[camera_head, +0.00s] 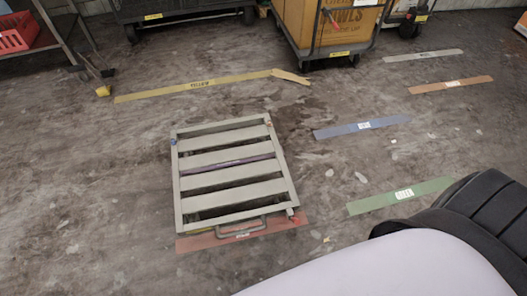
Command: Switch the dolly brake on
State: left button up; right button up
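A low grey slatted dolly (232,188) sits on the floor in the middle of the view, turned slightly. A dark purple strip (228,164) runs across its middle. A metal loop handle (242,230) is at its near edge. Small red parts show at its near right corner (292,213) and its far right corner, and a small blue part at its far left side. I cannot tell which part is the brake or how it is set. Neither of my grippers is in view.
A red floor strip (200,242) lies under the dolly's near edge. Yellow (200,87), blue (361,127) and green (399,196) strips mark the floor. A cart with a large box (330,22) stands at the back. A red crate (16,36) is at far left. Floor around the dolly is clear.

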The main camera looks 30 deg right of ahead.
aim_at(298, 222)
jog(key=z, duration=0.45)
jog(key=k+l+z, duration=0.3)
jog(key=l+z, duration=0.2)
